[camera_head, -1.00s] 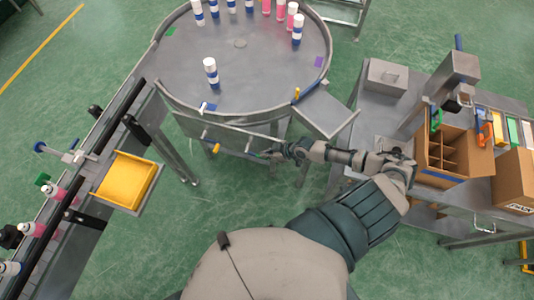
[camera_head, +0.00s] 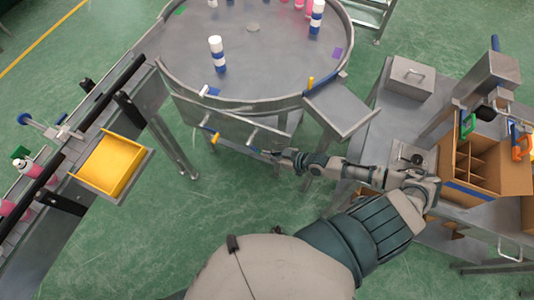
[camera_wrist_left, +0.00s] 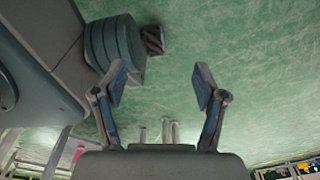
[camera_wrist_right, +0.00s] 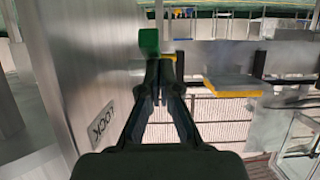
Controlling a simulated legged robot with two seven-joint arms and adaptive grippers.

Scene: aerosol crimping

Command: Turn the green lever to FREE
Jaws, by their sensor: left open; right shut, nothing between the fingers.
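The green lever (camera_wrist_right: 149,41) shows in the right wrist view as a green block-shaped end beside a grey metal face. A LOCK label (camera_wrist_right: 100,123) is on that face, lower left; no FREE label is readable. My right gripper (camera_wrist_right: 160,64) is shut and empty, its fingertips just below and right of the green end; I cannot tell whether they touch. In the head view, my right gripper (camera_head: 270,155) is by the front panel under the round table, and the lever is not distinguishable there. My left gripper (camera_wrist_left: 160,82) is open and empty over green floor.
The round steel table (camera_head: 270,65) holds several bottles. A yellow tray (camera_head: 110,165) sits beside the conveyor at left. At right, a bench carries a divided cardboard box (camera_head: 475,165) and green and orange handles. Open floor lies below the table.

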